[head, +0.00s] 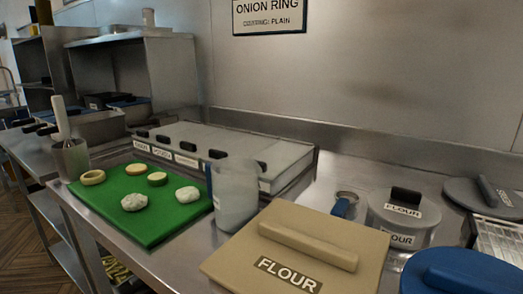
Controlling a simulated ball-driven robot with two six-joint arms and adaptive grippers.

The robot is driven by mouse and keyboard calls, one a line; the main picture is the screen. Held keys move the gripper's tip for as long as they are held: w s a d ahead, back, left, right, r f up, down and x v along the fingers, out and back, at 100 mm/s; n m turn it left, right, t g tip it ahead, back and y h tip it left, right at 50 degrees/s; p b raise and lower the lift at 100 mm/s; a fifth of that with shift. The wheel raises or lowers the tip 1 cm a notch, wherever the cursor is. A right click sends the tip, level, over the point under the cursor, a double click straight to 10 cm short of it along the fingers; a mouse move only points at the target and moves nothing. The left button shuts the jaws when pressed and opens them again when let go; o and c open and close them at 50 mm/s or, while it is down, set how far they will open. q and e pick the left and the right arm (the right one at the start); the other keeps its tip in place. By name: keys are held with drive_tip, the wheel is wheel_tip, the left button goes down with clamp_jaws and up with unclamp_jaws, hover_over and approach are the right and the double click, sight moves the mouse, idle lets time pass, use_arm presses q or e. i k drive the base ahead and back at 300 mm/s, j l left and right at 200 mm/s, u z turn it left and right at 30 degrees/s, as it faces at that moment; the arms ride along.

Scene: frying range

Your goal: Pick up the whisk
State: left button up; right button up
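Neither of my grippers is in view.
A green board (158,222) holds several round pieces. A clear container (235,195) of white powder stands beside it. A beige flour lid (298,245), a grey flour tub (401,219) and a blue lid (462,274) crowd the front right. Lidded bins (245,150) line the back.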

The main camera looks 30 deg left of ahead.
sight(57, 101)
drive_tip(key=u, duration=2.05)
drive_tip(key=k+z, duration=0.1)
drive_tip(key=z, duration=3.1)
drive_tip(key=u, duration=3.15)
drive_tip(key=i+j+u, duration=0.15)
drive_tip(key=j+u, duration=0.15)
